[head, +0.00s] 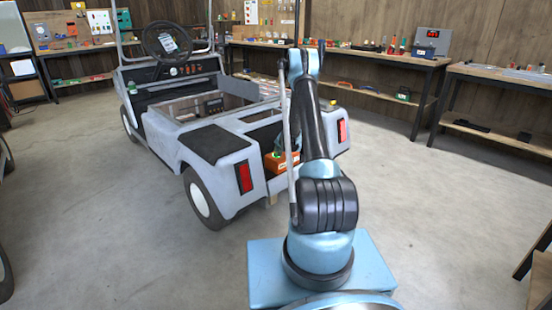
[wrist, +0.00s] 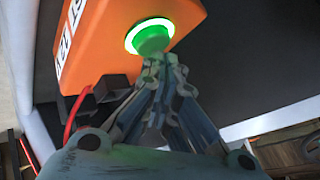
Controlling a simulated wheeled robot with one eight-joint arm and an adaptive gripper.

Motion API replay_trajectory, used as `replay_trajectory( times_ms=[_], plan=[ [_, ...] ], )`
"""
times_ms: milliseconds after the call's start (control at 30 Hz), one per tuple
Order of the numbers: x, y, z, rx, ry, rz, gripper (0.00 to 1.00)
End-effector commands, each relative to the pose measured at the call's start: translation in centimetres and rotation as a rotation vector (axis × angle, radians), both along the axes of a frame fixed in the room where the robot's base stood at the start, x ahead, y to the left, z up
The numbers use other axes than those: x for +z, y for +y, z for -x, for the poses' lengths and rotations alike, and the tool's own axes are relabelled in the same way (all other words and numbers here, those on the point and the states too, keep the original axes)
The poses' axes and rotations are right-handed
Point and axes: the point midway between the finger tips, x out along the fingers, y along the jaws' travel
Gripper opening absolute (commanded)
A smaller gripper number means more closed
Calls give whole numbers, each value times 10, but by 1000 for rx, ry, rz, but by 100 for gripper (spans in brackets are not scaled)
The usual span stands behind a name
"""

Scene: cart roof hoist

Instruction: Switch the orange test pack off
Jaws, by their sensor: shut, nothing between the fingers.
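The orange test pack (head: 281,163) sits in the rear bay of the grey cart (head: 215,130), partly hidden behind my arm in the head view. In the head view the gripper is mostly hidden behind my arm.
A red lead and black connectors (wrist: 100,92) sit at the pack's near edge, close to my fingers. The cart's bay walls surround the pack. Workbenches (head: 480,80) with tools line the walls. The concrete floor (head: 430,210) to the right is clear.

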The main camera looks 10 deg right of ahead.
Motion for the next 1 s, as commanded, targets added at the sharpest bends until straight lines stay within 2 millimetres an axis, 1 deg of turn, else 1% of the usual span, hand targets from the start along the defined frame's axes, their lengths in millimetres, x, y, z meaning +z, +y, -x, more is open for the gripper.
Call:
replay_trajectory(
  times_ms=[767, 1000],
  plan=[
    [-8, 1, 0, 0, 0, 0, 0],
    [-5, 1, 0, 1, 1, 0, 0]
  ],
)
